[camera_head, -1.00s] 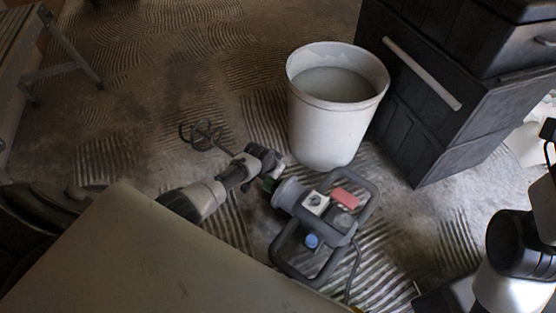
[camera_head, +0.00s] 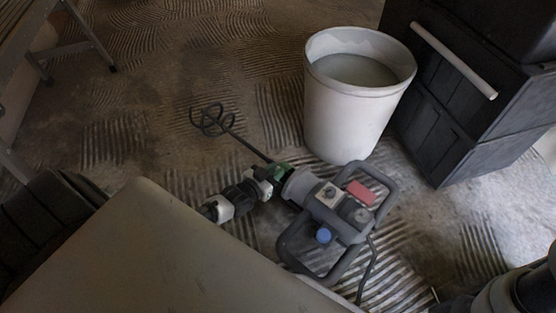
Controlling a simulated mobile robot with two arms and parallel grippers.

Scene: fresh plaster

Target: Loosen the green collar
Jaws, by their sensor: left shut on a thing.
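The green collar (camera_head: 283,169) sits at the front of the grey mixer (camera_head: 331,211), where the shaft of the dark wire paddle (camera_head: 212,121) joins the body. The mixer lies on the floor, with a frame handle, a red switch and a blue knob. My left gripper (camera_head: 276,174) is at the collar, shut on it, and its black and white wrist reaches in from the lower left. The fingers hide part of the collar, and I cannot tell whether it has turned. My right arm shows only partly at the lower right corner; its gripper is out of view.
A white bucket (camera_head: 346,125) of pale liquid stands just behind the mixer. Dark stacked boxes (camera_head: 451,105) with a light handle bar stand to its right. A metal-legged stand (camera_head: 88,36) is at the upper left. Ridged floor left of the paddle is clear.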

